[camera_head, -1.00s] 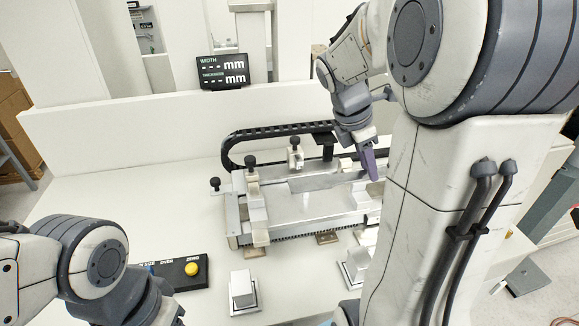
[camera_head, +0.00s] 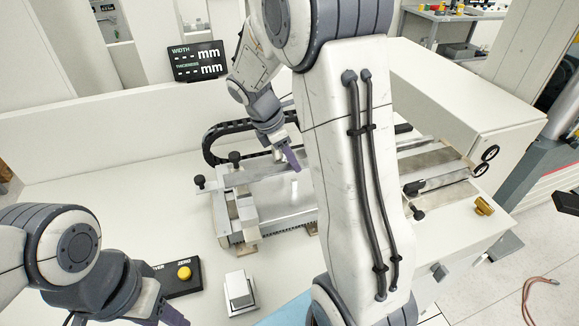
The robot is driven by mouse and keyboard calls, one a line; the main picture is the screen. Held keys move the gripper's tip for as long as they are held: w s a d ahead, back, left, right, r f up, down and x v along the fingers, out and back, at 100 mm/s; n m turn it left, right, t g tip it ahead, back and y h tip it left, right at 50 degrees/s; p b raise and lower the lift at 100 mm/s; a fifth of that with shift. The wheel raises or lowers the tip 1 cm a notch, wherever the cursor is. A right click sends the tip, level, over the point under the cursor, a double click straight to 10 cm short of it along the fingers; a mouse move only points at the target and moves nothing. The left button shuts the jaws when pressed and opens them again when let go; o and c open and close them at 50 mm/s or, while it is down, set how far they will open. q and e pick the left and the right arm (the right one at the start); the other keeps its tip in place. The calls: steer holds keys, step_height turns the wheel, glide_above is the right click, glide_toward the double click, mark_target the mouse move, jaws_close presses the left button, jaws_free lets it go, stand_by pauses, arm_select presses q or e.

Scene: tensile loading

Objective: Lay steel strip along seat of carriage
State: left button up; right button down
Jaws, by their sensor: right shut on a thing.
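The metal carriage (camera_head: 282,204) sits on the white bench in the middle of the view, with a clamp block (camera_head: 243,208) at its left end. My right gripper (camera_head: 292,160) is over the back edge of the carriage, its purple fingers pointing down. It is shut on a thin grey steel strip (camera_head: 262,172), which runs left from the fingers along the carriage's back side. Whether the strip touches the seat cannot be told. My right arm hides the carriage's right part. My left gripper (camera_head: 168,312) is at the bottom left, partly cut off, and its opening cannot be seen.
A button panel (camera_head: 181,276) with a yellow button and a small white block (camera_head: 239,290) are at the front. A black cable chain (camera_head: 213,142) curves behind the carriage. Metal rails (camera_head: 433,166) lie to the right.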

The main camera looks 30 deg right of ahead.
mark_target(287, 166)
steer(key=shift+w+a+f, duration=0.1)
steer(key=shift+w+a, duration=0.1)
step_height(287, 166, down, 4)
steer(key=shift+r+p, duration=0.15)
steer(key=shift+p, duration=0.35)
steer(key=shift+f, duration=0.2)
steer(key=shift+f, duration=0.15)
steer(key=c, duration=0.5)
jaws_free()
